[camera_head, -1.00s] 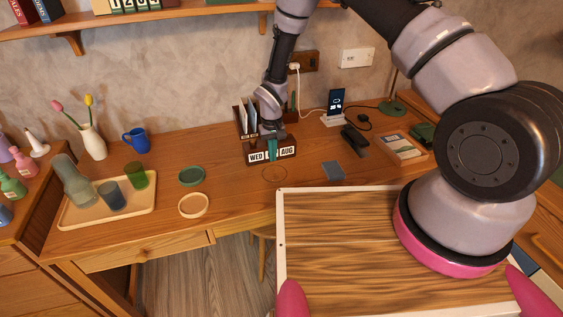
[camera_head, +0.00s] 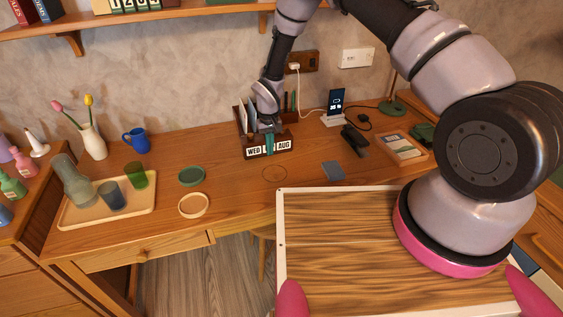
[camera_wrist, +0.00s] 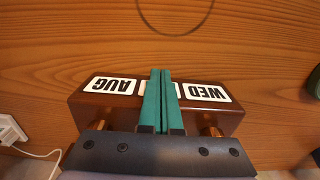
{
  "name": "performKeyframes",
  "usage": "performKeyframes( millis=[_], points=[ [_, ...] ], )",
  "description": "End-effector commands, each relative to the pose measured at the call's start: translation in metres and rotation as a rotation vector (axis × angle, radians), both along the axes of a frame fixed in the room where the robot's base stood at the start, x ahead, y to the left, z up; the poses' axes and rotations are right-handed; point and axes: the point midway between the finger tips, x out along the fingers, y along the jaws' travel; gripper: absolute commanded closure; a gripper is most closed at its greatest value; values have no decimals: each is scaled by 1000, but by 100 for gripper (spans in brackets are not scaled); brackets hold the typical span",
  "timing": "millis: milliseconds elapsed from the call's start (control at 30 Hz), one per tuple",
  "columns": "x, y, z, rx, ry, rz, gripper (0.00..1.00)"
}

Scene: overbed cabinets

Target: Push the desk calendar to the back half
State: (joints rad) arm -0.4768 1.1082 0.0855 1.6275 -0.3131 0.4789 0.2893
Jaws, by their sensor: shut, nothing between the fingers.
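The desk calendar (camera_head: 256,153) is a dark brown wooden block with white WED and AUG cards. It stands upright on the wooden desk, close in front of the letter holder at the back. My gripper (camera_head: 269,143) is shut, with its green fingers pointing down at the calendar's front middle, covering the centre card. In the wrist view the calendar (camera_wrist: 214,118) appears upside down, and the shut fingers of my gripper (camera_wrist: 161,80) lie across its middle. I cannot tell whether they touch it.
A thin ring outline (camera_head: 274,174) marks the desk in front of the calendar. A blue-grey pad (camera_head: 333,171), a black object (camera_head: 355,140) and a phone stand (camera_head: 334,117) are to the right. A green dish (camera_head: 191,176), a pale ring (camera_head: 193,205) and a tray (camera_head: 70,221) are left.

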Motion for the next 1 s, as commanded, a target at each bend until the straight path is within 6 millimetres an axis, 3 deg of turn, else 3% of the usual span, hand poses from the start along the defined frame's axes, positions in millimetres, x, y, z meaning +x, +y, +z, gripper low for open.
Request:
performKeyframes(
  millis=[233, 733, 1000],
  points=[
    [14, 3, 0, 0, -1, -1, 100],
    [17, 5, 0, 0, -1, 0, 100],
    [31, 9, 0, 1, -3, 0, 100]
  ],
)
